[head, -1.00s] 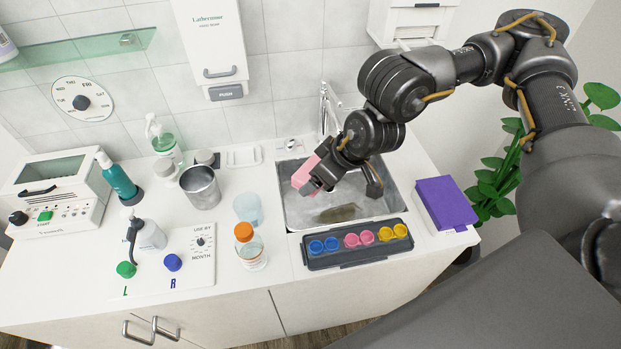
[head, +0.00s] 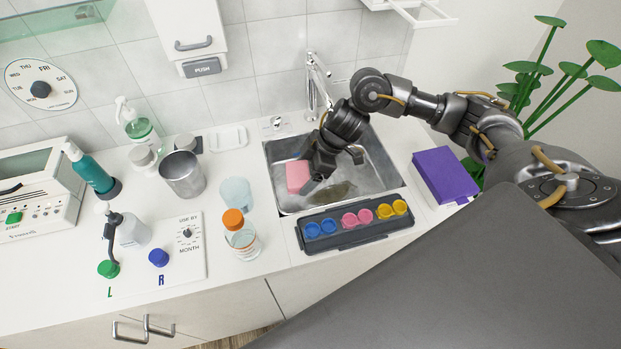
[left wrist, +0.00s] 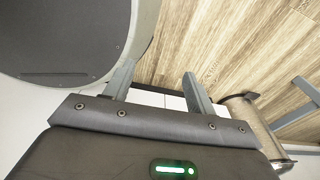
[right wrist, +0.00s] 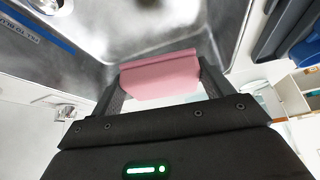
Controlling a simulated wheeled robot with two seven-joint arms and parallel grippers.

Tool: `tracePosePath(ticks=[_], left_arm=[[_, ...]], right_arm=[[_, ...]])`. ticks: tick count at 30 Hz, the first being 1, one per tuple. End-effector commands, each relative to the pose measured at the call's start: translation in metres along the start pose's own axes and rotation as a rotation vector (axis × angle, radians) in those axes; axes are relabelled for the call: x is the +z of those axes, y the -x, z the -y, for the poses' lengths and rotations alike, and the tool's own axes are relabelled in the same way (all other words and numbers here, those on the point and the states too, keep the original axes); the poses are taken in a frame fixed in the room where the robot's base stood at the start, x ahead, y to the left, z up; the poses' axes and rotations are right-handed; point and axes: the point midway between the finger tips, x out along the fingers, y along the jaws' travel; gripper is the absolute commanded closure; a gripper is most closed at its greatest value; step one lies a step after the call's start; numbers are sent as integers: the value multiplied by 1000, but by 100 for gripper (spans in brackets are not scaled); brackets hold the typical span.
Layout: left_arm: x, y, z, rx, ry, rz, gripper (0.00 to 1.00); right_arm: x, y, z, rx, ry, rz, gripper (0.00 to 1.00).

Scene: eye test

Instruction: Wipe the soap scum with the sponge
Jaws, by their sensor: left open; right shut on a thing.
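A pink sponge (head: 297,176) is in my right gripper (head: 316,177) at the left part of the steel sink (head: 391,178). In the right wrist view the sponge (right wrist: 160,76) sits between the two fingers, and the gripper is shut on it. I cannot tell whether the sponge touches the sink. A brownish soap scum patch (head: 331,192) lies on the sink floor, to the right of the sponge. My left gripper (left wrist: 160,78) shows only in the left wrist view, open and empty above the wooden floor.
A dark tray (head: 341,243) with blue, pink and yellow pots stands in front of the sink. A purple box (head: 445,175) is at its right. An orange-capped bottle (head: 241,236), a clear cup (head: 236,193) and a faucet (head: 316,80) are near the sink.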

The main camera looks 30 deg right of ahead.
Motion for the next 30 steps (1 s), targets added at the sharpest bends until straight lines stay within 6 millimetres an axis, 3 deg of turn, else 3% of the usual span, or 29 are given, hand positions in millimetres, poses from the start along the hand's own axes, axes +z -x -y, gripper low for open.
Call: tracePosePath(ticks=[4, 9, 17, 30], left_arm=[[7, -3, -1, 2, 0, 10, 44], [21, -2, -4, 5, 0, 29, 44], [24, -11, -5, 5, 0, 32, 44], [24, -58, -5, 4, 0, 25, 44]], right_arm=[[20, -12, -2, -24, 39, -8, 39], [24, -13, -2, -28, 57, -12, 39], [27, -19, -2, -28, 56, -11, 39], [46, -53, -2, -27, 57, -11, 39]])
